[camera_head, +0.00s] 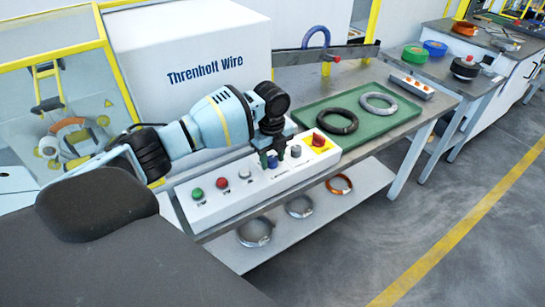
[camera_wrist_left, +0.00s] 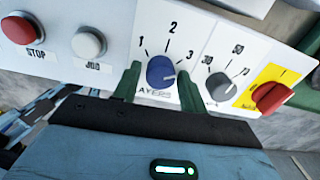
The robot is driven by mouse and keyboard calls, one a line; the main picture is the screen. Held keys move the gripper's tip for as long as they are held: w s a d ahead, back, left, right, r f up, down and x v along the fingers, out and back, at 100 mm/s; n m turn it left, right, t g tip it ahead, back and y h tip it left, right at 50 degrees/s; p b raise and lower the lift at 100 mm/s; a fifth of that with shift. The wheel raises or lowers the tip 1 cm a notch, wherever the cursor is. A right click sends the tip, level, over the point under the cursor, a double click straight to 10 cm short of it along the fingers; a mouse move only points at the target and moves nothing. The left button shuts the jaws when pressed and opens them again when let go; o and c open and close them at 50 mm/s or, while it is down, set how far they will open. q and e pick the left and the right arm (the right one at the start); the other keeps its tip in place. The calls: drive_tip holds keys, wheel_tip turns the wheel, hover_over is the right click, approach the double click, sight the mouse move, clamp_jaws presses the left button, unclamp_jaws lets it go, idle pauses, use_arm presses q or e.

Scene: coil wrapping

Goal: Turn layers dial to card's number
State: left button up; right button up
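The layers dial (camera_wrist_left: 160,72) is a blue knob on the white control panel (camera_head: 218,205), with 1, 2 and 3 printed around it. A pale mark shows on its right side, roughly toward the 3 side; its exact setting is hard to read. It also shows in the head view (camera_head: 272,160). My left gripper (camera_wrist_left: 160,76) is at the panel, its green fingers on either side of the dial, with small gaps seen between fingers and knob. Part of the LAYERS label is hidden by the fingers. I see no card with a readable number. My right gripper is not in view.
A grey dial (camera_wrist_left: 218,86) and a red switch on yellow (camera_wrist_left: 270,96) sit right of the layers dial. STOP (camera_wrist_left: 18,28) and JOG (camera_wrist_left: 88,42) buttons sit left. A green tray (camera_head: 350,148) with two rings lies beyond the panel. Coils rest on the lower shelf (camera_head: 320,207).

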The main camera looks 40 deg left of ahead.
use_arm(q)
drive_tip(key=c, duration=0.7)
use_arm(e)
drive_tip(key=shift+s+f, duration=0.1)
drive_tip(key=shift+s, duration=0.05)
use_arm(q)
drive_tip(key=shift+d+r+n+p, duration=0.1)
drive_tip(key=shift+r+n+p, duration=0.1)
drive_tip(key=shift+n+p, duration=0.55)
drive_tip(key=n+p, duration=0.1)
drive_tip(key=n, duration=0.2)
drive_tip(key=shift+n, duration=0.35)
drive_tip(key=n+p, duration=0.2)
drive_tip(key=n, duration=0.2)
drive_tip(key=shift+n, duration=0.3)
drive_tip(key=n, duration=0.2)
drive_tip(key=n+p, duration=0.1)
drive_tip(key=n, duration=0.2)
drive_tip(key=shift+w+f, duration=0.1)
drive_tip(key=shift+f, duration=0.1)
drive_tip(key=n, duration=0.4)
drive_tip(key=shift+n, duration=2.6)
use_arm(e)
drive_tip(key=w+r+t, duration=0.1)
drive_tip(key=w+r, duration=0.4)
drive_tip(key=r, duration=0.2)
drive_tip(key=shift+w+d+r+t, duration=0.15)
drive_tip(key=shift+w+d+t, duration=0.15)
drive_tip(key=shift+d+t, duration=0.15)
